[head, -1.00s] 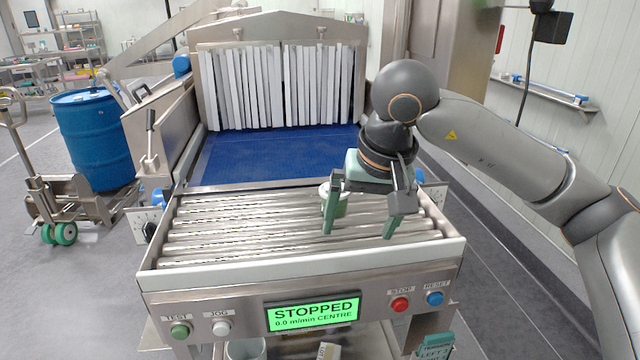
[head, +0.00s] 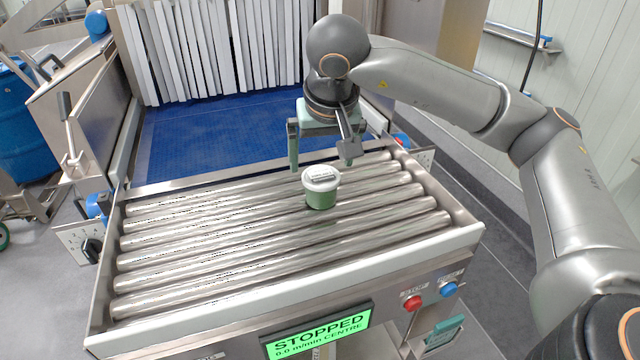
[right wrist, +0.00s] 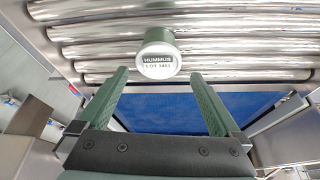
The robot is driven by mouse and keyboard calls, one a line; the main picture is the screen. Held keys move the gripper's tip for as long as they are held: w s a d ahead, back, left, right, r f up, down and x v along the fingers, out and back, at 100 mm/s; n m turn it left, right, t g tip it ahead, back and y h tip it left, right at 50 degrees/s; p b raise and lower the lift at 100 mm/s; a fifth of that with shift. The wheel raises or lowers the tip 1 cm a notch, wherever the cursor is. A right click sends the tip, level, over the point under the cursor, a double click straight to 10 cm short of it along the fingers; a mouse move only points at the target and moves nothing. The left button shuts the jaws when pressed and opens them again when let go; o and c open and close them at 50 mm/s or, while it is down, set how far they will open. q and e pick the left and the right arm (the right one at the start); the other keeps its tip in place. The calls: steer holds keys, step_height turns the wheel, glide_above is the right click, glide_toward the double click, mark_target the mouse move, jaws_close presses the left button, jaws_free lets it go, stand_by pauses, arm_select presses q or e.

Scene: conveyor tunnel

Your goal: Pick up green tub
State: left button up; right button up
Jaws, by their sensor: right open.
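The green tub (head: 321,199) with a white lid stands upright on the steel rollers, right of their middle. In the right wrist view the tub (right wrist: 158,60) shows its lid, labelled "HUMMUS", beyond the fingertips and between their lines. My right gripper (head: 321,167) is open and empty, just behind the tub on the blue belt side. Its two green fingers are spread wide in the right wrist view (right wrist: 158,80). I cannot tell whether a finger touches the tub; a gap shows in the wrist view. My left gripper is not in view.
The roller bed (head: 220,235) is otherwise clear, with a raised front rail (head: 300,285). Behind it lies an empty blue belt (head: 220,135) leading to white strip curtains (head: 215,50). A panel below reads "STOPPED" (head: 318,338), beside a red button (head: 412,302) and a blue button (head: 449,289).

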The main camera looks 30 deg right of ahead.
mark_target(321, 176)
steer(key=p+x, duration=0.1)
steer(key=x, duration=0.6)
steer(key=shift+r, duration=0.1)
steer(key=c, duration=1.2)
